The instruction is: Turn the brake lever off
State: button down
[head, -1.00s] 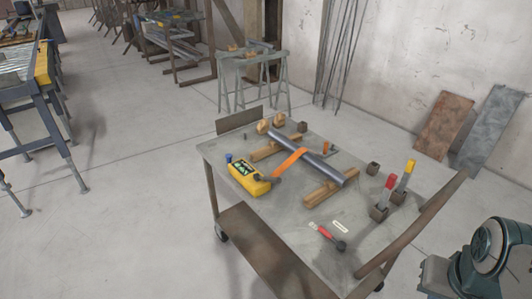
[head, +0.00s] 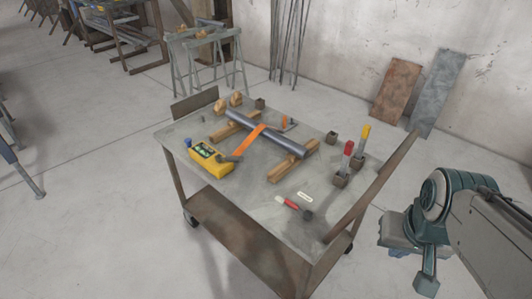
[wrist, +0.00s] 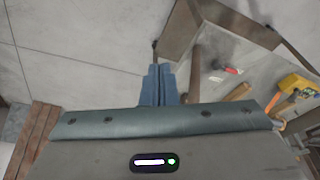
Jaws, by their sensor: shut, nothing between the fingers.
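A small lever with a red handle (head: 287,202) and a dark round end lies on the near part of the cart top, beside a small pale label (head: 305,196). It looks like the brake lever, but I cannot read the label. The red handle also shows small in the wrist view (wrist: 233,71). My gripper (wrist: 158,85) has its two blue fingers together, with nothing between them. It is apart from the lever, off the cart's right side. In the head view my arm is at the right and the fingertips are not clear.
The metal cart (head: 245,200) has a raised rail (head: 375,185) on its right side. It carries a yellow control box (head: 210,160), a grey pipe (head: 285,143) on wooden blocks, an orange bar (head: 252,138), and red (head: 348,148) and yellow (head: 365,132) upright handles.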

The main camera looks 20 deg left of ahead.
aim_at(308, 214)
jog(key=z, duration=0.5)
jog(key=k, duration=1.05)
jog(key=u, duration=0.55)
jog(key=i, duration=0.55)
jog(key=u, duration=0.55)
jog(key=i, duration=1)
jog(key=z, duration=0.3)
